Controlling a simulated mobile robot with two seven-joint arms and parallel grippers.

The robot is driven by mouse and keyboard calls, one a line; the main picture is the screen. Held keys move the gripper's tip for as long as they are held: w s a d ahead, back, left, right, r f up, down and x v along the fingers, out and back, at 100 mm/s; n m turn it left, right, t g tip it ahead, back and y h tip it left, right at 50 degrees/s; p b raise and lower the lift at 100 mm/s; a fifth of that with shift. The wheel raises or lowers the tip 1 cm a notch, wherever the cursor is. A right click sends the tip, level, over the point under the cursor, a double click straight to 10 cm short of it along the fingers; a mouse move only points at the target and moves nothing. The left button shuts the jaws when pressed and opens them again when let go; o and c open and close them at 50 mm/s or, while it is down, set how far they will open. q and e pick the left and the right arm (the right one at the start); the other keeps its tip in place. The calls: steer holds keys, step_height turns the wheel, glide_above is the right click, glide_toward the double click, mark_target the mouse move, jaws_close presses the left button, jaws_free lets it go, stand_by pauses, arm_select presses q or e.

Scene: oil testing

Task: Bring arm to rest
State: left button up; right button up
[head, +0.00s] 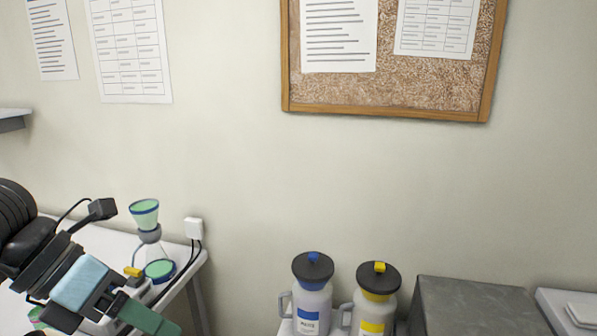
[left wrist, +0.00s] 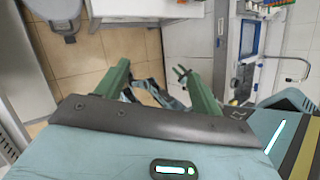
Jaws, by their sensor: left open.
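My left arm comes in at the lower left of the head view, over the white table (head: 118,246). Its left gripper (head: 142,304) has a light blue body and green fingers, partly cut off by the bottom edge. In the left wrist view the two green fingers of the left gripper (left wrist: 152,72) stand apart with nothing held between them, above a tan tiled floor. My right gripper is not in view.
A green-and-white funnel-topped flask (head: 150,228) stands on the table close behind the gripper. Two lidded jugs, blue-marked (head: 312,292) and yellow-marked (head: 375,298), stand at bottom centre beside a grey box (head: 480,305). The left wrist view shows a blue-framed cabinet (left wrist: 248,45).

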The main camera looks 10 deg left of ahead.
arm_select(q)
steer(key=d+f+n+g+h, duration=0.2)
steer(key=d+n+g+h, duration=0.1)
steer(key=d+h, duration=0.8)
steer(key=w+a+f+n+t+y, duration=0.1)
steer(key=a+f+n+t+y, duration=0.25)
steer(key=f+n+t, duration=0.4)
steer(key=w+a+f+n+t+y, duration=0.2)
steer(key=f+n+t+y, duration=0.2)
steer(key=f+n, duration=0.65)
steer(key=w+a+f+n+t+y, duration=0.1)
steer(key=a+f+n+t+y, duration=0.25)
steer(key=f+n+t, duration=0.55)
steer(key=s+d+f+n+g+y, duration=0.1)
steer(key=s+f+n+g+y, duration=0.4)
steer(key=s+f+g, duration=0.7)
steer(key=s+f+n, duration=0.2)
steer(key=s+f, duration=0.5)
steer(key=shift+d+n, duration=0.3)
steer(key=shift+n, duration=0.1)
